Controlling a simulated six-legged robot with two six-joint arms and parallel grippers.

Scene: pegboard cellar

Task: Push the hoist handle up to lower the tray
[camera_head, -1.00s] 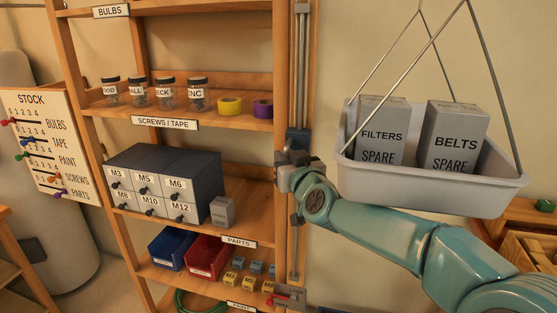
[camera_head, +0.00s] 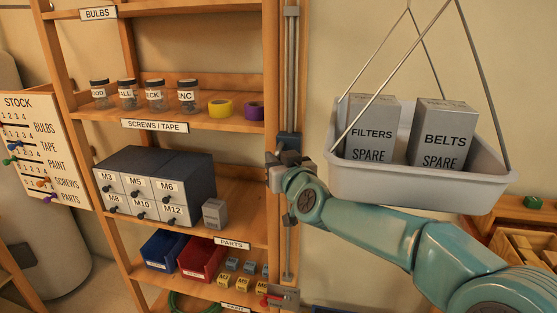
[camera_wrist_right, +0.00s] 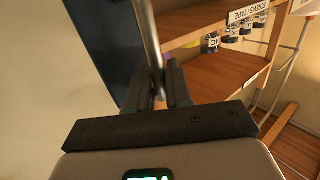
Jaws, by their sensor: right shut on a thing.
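The hoist's dark blue sliding block (camera_head: 289,143) sits partway up a vertical metal rail (camera_head: 291,70) on the shelf's right post. My right gripper (camera_head: 274,172) is at this block. In the wrist view, my right gripper (camera_wrist_right: 160,92) is shut on a metal handle bar (camera_wrist_right: 149,40) beside a dark blue plate. My left gripper is out of view.
A wooden shelf (camera_head: 190,125) holds jars, tape rolls, a drawer cabinet (camera_head: 155,185), and blue and red bins (camera_head: 201,260). A red-handled fitting (camera_head: 272,299) is at the rail's foot. A wooden crate (camera_head: 525,245) stands below the tray at the right.

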